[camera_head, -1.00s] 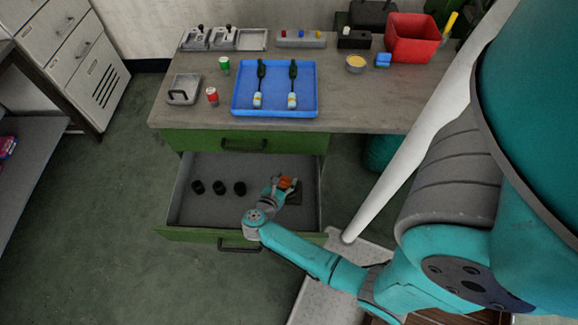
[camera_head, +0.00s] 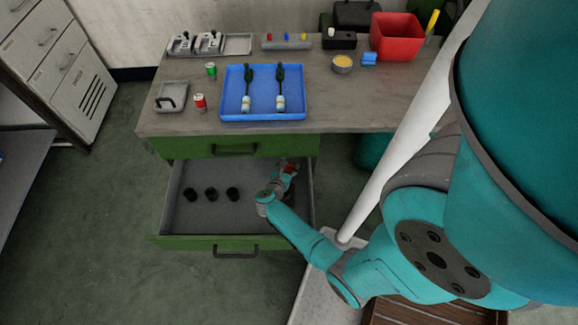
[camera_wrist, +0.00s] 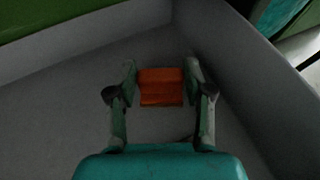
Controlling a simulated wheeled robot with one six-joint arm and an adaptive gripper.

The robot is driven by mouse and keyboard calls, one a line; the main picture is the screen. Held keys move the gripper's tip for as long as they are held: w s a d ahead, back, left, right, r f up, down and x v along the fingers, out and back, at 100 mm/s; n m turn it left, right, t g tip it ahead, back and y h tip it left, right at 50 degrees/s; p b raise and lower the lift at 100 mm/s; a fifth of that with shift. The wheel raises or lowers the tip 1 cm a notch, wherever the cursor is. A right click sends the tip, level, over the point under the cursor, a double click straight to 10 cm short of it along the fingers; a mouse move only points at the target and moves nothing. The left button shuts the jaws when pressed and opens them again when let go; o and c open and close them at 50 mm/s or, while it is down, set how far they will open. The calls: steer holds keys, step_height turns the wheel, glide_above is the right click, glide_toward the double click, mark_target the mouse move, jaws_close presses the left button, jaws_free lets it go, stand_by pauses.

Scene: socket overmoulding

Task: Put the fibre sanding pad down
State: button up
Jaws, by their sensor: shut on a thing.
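The fibre sanding pad is an orange block (camera_wrist: 160,87) held between the two fingers of my gripper (camera_wrist: 161,82) in the wrist view. In the head view my gripper (camera_head: 286,173) is inside the open drawer (camera_head: 210,217), near its back right corner, and a bit of the orange pad (camera_head: 290,167) shows at its tip. The wrist view shows grey drawer floor and walls around the pad. I cannot tell whether the pad touches the floor. My arm and gripper hide part of the drawer's right side.
Above, the workbench (camera_head: 330,115) bears a blue tray (camera_head: 262,117), a red bin (camera_head: 397,38) and two small cans.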

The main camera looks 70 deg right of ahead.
steer(key=shift+f, duration=0.1)
steer(key=o, duration=1.4)
